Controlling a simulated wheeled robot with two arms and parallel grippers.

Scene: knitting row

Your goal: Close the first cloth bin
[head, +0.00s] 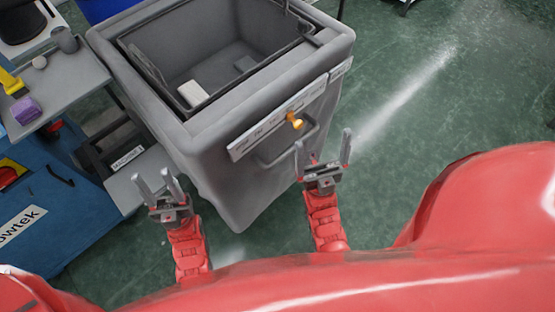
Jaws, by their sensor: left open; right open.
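The grey cloth bin (210,135) stands in front of me with its top open. Its dark inner rim frame (150,65) shows, and a light block and a grey block lie on the bin floor. A label strip (275,120), an orange-yellow knob (295,121) and a grey bar handle (290,150) are on the side facing me. My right gripper (323,160) is open and empty close to the handle; I cannot tell if it touches. My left gripper (159,186) is open and empty, just left of the bin's near lower side.
At the left, a grey shelf (75,90) holds a purple object (26,110), a yellow tool (12,82) and a grey cup (65,40). A blue machine (75,215) stands below it. Green floor (420,110) is clear to the bin's right.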

